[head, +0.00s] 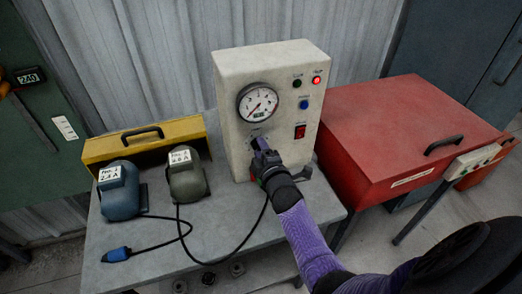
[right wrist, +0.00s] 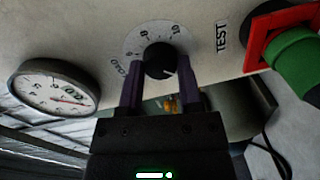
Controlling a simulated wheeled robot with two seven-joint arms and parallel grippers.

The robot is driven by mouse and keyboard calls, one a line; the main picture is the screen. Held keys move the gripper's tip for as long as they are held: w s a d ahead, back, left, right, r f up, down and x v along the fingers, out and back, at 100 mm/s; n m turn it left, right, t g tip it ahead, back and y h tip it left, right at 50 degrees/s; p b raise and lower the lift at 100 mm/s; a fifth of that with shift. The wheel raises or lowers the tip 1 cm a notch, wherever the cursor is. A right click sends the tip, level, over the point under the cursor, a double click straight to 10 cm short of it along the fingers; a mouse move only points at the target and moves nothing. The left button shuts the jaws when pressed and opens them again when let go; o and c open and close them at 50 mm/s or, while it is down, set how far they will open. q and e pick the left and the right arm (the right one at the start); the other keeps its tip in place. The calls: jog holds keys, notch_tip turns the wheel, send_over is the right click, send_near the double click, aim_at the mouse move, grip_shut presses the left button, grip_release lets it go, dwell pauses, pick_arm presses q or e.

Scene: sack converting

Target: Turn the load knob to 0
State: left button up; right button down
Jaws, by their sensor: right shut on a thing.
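The load knob (right wrist: 159,60) is a black round knob on a pale dial plate (right wrist: 150,33) marked with numbers and LOAD. A faint light mark shows at the knob's lower right edge in the right wrist view; I cannot read which number it points to. My right gripper (right wrist: 160,82) is shut on the knob, one purple finger on each side. In the head view my right gripper (head: 262,152) is at the front of the cream test box (head: 232,110), below the gauge, and hides the knob. My left gripper is not in view.
The round gauge (head: 258,103) sits above my gripper. A red rocker switch (head: 300,131) and lamps are to its right. A blue motor (head: 118,192), a grey-green motor (head: 187,182) and a cable lie on the bench (head: 230,232). A red cabinet (head: 385,130) stands right.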

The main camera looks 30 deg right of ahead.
jog(key=shift+f, duration=0.1)
dwell(0.3)
jog(key=shift+c, duration=1.4)
grip_release()
jog(key=p+v, duration=0.2)
jog(key=v, duration=0.8)
jog(key=shift+p, duration=0.3)
